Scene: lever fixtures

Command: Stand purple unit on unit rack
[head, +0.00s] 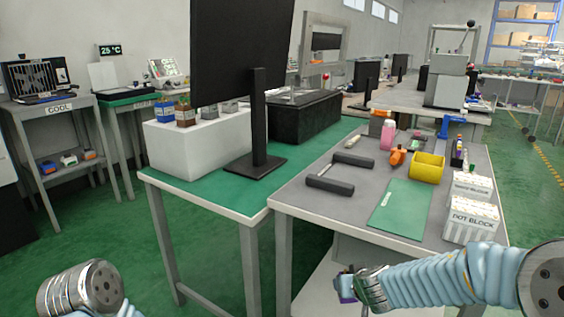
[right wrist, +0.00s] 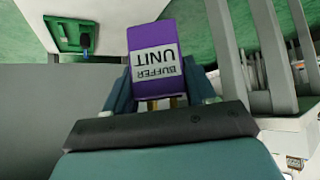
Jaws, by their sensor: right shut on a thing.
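My right gripper (head: 356,285) is at the lower middle of the head view, in front of the grey table. It is shut on the purple unit, which shows as a small purple patch (head: 345,296) there. In the right wrist view the purple unit (right wrist: 153,42) sits between the two fingers, its white "BUFFER UNIT" label upside down. It is held clear of any surface. I cannot pick out the unit rack with certainty. Small units with coloured fronts (head: 185,112) stand on a white block (head: 208,152). My left gripper is out of view; only part of that arm shows.
A black monitor (head: 238,50) stands beside the white block. The green floor at lower left looks clear.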

